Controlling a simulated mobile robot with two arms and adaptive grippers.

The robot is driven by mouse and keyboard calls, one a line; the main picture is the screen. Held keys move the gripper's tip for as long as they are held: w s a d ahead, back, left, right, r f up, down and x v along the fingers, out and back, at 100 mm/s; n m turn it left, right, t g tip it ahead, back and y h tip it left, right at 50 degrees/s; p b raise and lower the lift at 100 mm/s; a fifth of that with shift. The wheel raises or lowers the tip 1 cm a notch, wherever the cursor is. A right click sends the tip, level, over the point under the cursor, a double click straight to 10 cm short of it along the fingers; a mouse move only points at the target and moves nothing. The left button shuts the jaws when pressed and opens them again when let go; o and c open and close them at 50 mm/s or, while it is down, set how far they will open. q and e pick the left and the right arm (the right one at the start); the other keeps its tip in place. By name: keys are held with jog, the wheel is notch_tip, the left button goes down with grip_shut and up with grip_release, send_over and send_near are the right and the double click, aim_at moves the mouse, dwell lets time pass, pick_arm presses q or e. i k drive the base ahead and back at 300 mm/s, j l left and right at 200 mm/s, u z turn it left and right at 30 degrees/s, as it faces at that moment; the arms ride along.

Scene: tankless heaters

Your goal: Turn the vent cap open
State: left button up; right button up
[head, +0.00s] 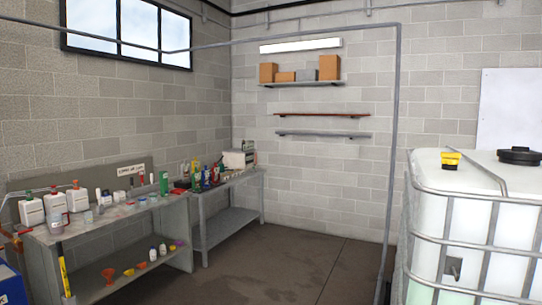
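A white caged tank (468,205) stands at the right edge. On its top sit a small yellow cap (450,160) with a dark base and a wide black round lid (520,156). Neither is labelled, and I cannot tell from here which is the vent cap or how it is turned. Neither of my grippers shows in the head view, and nothing is seen touching the caps.
A grey bench (110,235) with bottles and jugs runs along the left wall, with a second grey table (228,190) beyond it. A vertical grey pipe (391,160) stands left of the tank. The middle floor (285,265) is clear.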

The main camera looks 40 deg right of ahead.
aim_at(447, 158)
jog(key=i+j+u, duration=0.25)
jog(key=i, duration=0.25)
jog(key=i+j+u, duration=0.25)
jog(key=i, duration=0.25)
jog(key=i+u, duration=0.25)
jog(key=i, duration=0.25)
jog(key=i+l+z, duration=0.15)
jog(key=i+z, duration=0.7)
jog(key=i+j+z, duration=0.1)
jog(key=i+z, duration=0.3)
jog(key=i+j+z, duration=0.25)
jog(key=z, duration=0.15)
jog(key=i+l+z, duration=0.25)
jog(key=i+z, duration=0.15)
jog(key=i+l+z, duration=0.1)
jog(key=i+z, duration=0.65)
jog(key=i, duration=0.15)
jog(key=i+j+z, duration=0.25)
jog(key=i+z, duration=0.15)
